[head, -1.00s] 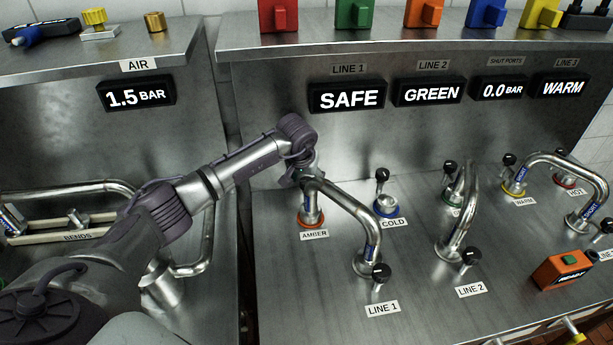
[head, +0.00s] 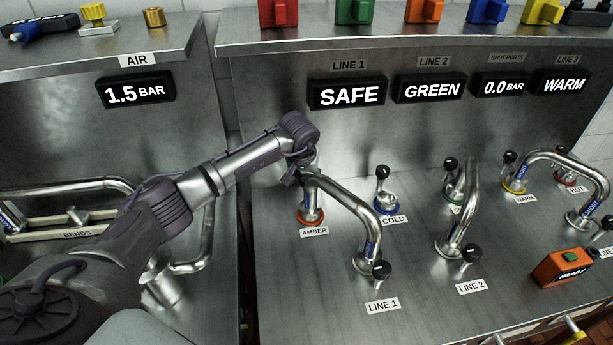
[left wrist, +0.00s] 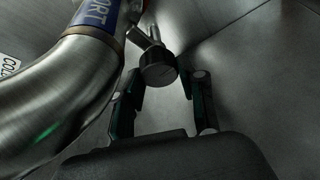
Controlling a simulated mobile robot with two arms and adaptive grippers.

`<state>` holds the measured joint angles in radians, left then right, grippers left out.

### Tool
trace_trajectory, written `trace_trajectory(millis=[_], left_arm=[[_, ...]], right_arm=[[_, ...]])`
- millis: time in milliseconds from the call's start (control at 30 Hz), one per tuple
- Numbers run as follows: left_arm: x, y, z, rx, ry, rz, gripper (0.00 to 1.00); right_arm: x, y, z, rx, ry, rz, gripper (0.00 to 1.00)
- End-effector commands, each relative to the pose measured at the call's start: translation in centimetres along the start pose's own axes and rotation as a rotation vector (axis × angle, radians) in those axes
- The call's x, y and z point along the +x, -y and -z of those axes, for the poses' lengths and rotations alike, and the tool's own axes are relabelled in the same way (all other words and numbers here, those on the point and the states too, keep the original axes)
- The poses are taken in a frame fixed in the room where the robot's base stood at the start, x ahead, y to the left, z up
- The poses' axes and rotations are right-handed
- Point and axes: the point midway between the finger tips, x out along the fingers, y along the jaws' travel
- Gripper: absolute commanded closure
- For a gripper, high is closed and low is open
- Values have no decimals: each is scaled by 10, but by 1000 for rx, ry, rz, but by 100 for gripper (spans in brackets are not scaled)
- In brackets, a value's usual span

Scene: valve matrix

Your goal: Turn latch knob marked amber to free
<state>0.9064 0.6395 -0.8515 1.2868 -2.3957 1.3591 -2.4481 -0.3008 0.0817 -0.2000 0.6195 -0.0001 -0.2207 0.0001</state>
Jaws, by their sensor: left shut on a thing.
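The amber port (head: 310,217) has an orange ring and an AMBER label (head: 314,231) in the head view. A bent steel pipe (head: 345,190) runs from it to the LINE 1 port. My left gripper (head: 306,170) is at the upper end of this pipe, behind the amber port, and hides the amber latch knob in the head view. In the left wrist view a round black knob (left wrist: 158,70) on a metal stem sits between the two fingers of my left gripper (left wrist: 165,92), which is shut on it. My right gripper is not in view.
The pipe (left wrist: 70,85) passes close beside the left finger in the left wrist view. The cold port (head: 386,206) with its upright knob stands just right. The LINE 1 display (head: 347,93) reads SAFE. An orange READY box (head: 562,267) is at the right.

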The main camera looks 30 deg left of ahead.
Motion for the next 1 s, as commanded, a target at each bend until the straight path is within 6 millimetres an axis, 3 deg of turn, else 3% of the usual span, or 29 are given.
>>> trace_trajectory(millis=[600, 1000], left_arm=[[1, 0, 0, -356, -1, 149, 94], [0, -1, 0, -439, 0, 182, 94]], right_arm=[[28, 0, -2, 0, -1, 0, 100], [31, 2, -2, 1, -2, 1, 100]])
